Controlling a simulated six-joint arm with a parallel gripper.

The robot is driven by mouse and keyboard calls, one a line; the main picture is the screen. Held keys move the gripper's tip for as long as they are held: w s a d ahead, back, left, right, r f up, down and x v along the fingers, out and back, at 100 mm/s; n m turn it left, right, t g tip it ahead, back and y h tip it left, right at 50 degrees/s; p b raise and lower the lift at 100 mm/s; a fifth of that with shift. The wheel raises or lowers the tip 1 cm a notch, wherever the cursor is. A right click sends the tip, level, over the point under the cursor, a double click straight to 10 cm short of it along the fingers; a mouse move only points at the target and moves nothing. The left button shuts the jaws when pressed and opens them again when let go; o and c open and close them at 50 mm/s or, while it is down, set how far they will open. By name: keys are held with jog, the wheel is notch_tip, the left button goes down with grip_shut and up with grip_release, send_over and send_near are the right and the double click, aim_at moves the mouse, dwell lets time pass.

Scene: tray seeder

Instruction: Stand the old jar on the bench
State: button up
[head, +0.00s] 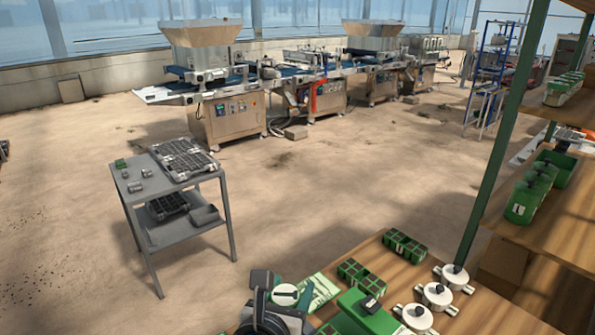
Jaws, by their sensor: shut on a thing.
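My gripper (283,283) is at the bottom of the head view, over the near left end of the wooden bench (455,312). It is shut on a white round-topped thing (286,291), which appears to be the jar. My gripper and wrist hide most of its body, so I cannot tell whether its base touches the bench. Several similar white jars with dark knobs, one of them here (436,294), stand in a row on the bench to the right.
Green cell trays (405,246), a green-and-white packet (318,291) and a green box (365,314) lie close to my gripper. A green post (497,150) and wooden shelves with green containers (527,198) rise at the right. A grey metal table (150,185) stands at left.

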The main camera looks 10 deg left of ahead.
jog(key=s+a+f+n+y, duration=0.3)
jog(key=s+a+f, duration=0.6)
jog(key=a, duration=0.2)
jog(key=s+a+f+n+g+y, duration=0.1)
jog(key=s+a+f+n+y, duration=0.25)
jog(key=s, duration=0.45)
jog(key=s+a+f+n+g+y, duration=0.1)
jog(key=s+a+f+n+y, duration=0.15)
jog(key=s+f, duration=0.45)
jog(key=shift+m, duration=0.3)
jog(key=f, duration=0.2)
jog(key=s+f, duration=0.1)
jog(key=f, duration=0.1)
jog(key=s+f, duration=0.1)
jog(key=f, duration=0.1)
jog(key=shift+s+f, duration=0.25)
jog(key=shift+f, duration=0.05)
jog(key=shift+f, duration=0.1)
jog(key=o, duration=1.4)
